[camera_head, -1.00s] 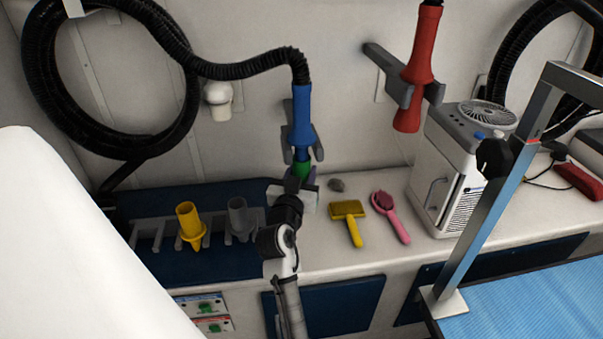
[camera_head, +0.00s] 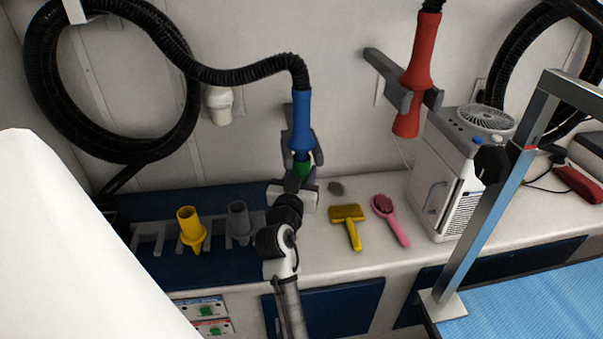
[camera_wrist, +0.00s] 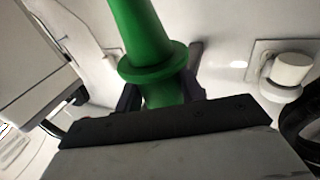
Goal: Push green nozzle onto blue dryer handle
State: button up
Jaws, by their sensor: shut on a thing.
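The blue dryer handle (camera_head: 301,122) hangs nose down in a grey wall holder (camera_head: 318,147), with a black hose at its top. The green nozzle (camera_head: 303,170) is directly below the handle's lower end, in line with it. My gripper (camera_head: 301,182) is shut on the green nozzle from below and in front. In the wrist view the green nozzle (camera_wrist: 150,45) stands between the two fingers, its flange just above them. The blue handle does not show in the wrist view, and whether the nozzle is seated on it cannot be told.
A yellow nozzle (camera_head: 190,228) and a grey nozzle (camera_head: 239,220) stand in a rack at left. A yellow brush (camera_head: 347,222) and pink brush (camera_head: 390,218) lie on the counter.

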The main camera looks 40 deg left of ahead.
jog(key=shift+r, duration=0.1)
jog(key=o, duration=1.3)
jog(key=shift+o, duration=0.2)
jog(key=r+b+v, duration=0.1)
jog(key=b+v, duration=0.3)
jog(key=v, duration=0.9)
jog(key=shift+s+f, duration=0.45)
jog(key=shift+d, duration=0.1)
